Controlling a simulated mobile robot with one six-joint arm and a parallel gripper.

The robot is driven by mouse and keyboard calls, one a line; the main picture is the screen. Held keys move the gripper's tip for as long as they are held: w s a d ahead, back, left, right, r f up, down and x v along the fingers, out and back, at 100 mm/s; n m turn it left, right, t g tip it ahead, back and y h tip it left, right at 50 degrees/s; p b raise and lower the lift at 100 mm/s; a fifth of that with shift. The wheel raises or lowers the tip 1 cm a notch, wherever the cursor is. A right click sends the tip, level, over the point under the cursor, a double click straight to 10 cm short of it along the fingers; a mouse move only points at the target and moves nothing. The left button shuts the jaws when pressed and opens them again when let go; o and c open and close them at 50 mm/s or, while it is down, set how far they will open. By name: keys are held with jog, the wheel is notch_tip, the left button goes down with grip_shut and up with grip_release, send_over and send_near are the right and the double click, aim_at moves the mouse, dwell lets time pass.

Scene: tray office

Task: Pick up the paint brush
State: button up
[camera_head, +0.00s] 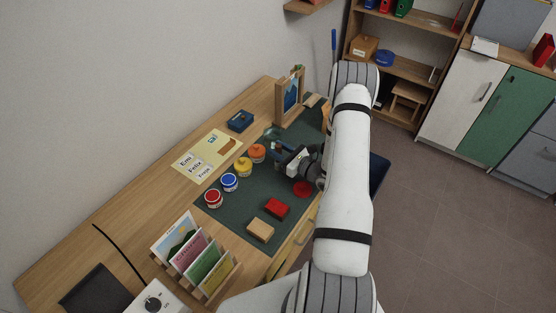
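I cannot make out a paint brush with certainty. My gripper (281,152) is low over the dark green mat (240,207), just right of the orange paint jar (257,153). Its dark fingers are small and partly merge with the mat, so I cannot tell whether they are open or hold anything. A round, teal-grey thing (272,133) lies just beyond the gripper, too small to name. My arm hides the mat's right part.
A red block (276,208), a wooden block (260,230) and a red round thing (302,188) lie on the mat. A card rack (205,286) stands at the near end. A framed picture (290,96) and a blue box (240,121) are farther back.

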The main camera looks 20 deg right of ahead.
grip_shut()
jog(key=shift+r, duration=0.2)
